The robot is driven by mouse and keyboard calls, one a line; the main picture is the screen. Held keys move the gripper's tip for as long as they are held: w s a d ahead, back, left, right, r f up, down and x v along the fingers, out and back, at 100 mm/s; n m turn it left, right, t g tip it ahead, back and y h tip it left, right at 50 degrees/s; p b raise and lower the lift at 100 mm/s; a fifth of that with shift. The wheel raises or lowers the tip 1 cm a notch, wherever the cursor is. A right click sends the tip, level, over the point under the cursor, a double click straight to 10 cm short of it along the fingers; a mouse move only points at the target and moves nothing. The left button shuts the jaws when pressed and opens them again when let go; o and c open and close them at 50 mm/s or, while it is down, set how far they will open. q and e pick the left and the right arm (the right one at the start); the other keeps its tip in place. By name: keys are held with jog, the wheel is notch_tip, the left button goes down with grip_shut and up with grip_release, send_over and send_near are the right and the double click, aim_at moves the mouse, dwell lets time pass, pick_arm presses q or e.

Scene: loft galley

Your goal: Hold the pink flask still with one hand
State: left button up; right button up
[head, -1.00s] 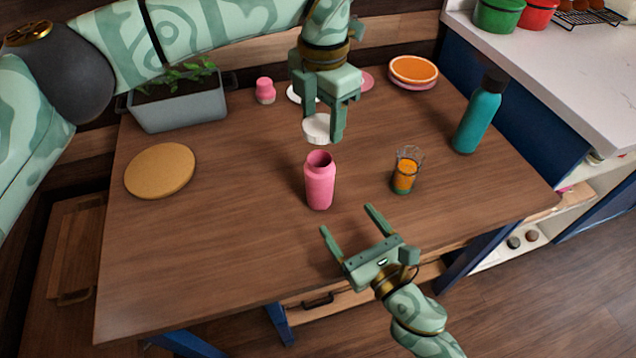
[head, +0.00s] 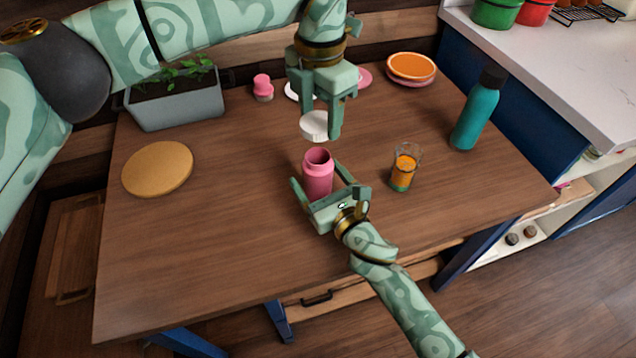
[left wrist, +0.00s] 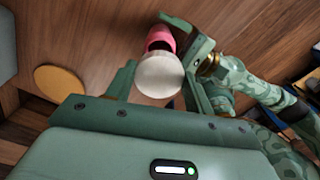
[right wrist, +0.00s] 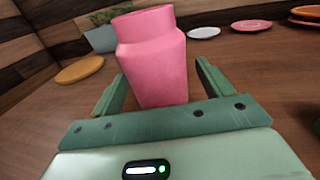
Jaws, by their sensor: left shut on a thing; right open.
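The pink flask (head: 318,172) stands upright and open-topped on the wooden table, near its middle. My right gripper (head: 325,186) is open, its fingers on either side of the flask's lower body. In the right wrist view the flask (right wrist: 153,62) rises between the two fingers (right wrist: 160,90), with a gap visible at the right finger. My left gripper (head: 322,122) is shut on a round white lid (head: 315,126), held above and slightly behind the flask's mouth. The left wrist view shows the lid (left wrist: 160,75) partly covering the flask (left wrist: 161,37).
A glass of orange drink (head: 404,168) stands right of the flask, and a teal bottle (head: 478,112) farther right. A cork mat (head: 158,168) lies left. A planter (head: 178,104), a pink shaker (head: 263,88) and stacked plates (head: 411,68) are at the back. The table's front left is clear.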

jog(key=shift+c, duration=0.3)
jog(key=c, duration=1.4)
pick_arm(q)
send_over(320, 155)
jog(key=shift+f, duration=2.45)
jog(key=shift+f, duration=0.9)
jog(key=shift+f, duration=0.55)
